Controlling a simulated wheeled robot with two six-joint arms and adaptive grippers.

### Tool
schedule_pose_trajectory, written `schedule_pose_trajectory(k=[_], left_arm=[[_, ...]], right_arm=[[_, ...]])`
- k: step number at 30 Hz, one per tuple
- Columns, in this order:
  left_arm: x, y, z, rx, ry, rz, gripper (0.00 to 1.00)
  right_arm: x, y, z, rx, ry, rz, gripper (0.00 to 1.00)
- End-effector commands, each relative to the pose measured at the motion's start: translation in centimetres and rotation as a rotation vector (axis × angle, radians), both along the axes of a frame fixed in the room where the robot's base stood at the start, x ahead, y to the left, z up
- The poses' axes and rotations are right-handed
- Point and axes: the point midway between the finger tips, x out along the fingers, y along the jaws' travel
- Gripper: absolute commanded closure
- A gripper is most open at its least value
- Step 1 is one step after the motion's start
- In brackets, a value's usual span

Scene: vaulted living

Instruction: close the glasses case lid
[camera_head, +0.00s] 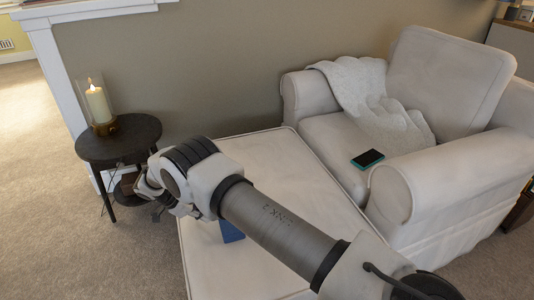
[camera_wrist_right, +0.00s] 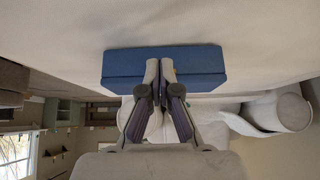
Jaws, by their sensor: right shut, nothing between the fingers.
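The blue glasses case (camera_wrist_right: 205,62) lies on the white ottoman top, spanning the upper middle of the right wrist view. In the head view only a small blue part of it (camera_head: 231,231) shows below my right arm; the rest is hidden. My right gripper (camera_wrist_right: 160,66) is shut and empty, its fingertips in front of the middle of the case in the wrist view. I cannot tell whether they touch it, or how far the lid stands open. My left gripper is not in view.
The white ottoman (camera_head: 285,170) has clear room behind my arm. A white armchair (camera_head: 440,120) with a throw and a dark phone (camera_head: 368,159) stands right. A round dark side table (camera_head: 120,142) with a glass-shaded candle (camera_head: 97,104) stands left, near my gripper.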

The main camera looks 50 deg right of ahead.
Motion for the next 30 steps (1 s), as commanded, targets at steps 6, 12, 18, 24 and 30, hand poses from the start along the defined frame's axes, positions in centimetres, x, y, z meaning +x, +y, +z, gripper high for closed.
schedule_pose_trajectory(k=[6, 12, 18, 24, 30], left_arm=[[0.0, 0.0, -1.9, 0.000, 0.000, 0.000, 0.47], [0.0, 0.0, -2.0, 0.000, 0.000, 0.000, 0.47], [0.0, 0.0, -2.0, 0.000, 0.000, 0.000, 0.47], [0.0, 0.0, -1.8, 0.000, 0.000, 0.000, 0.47], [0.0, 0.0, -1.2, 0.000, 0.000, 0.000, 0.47]], right_arm=[[-0.1, -0.3, -1.1, -0.047, 0.029, -0.001, 1.00], [-0.3, -0.3, -1.1, -0.056, 0.037, -0.002, 1.00], [-0.4, -0.3, -1.3, -0.055, 0.040, -0.003, 1.00], [-0.4, -0.3, -1.1, -0.054, 0.041, -0.004, 1.00], [-0.4, -0.3, 0.0, -0.054, 0.042, -0.003, 1.00]])
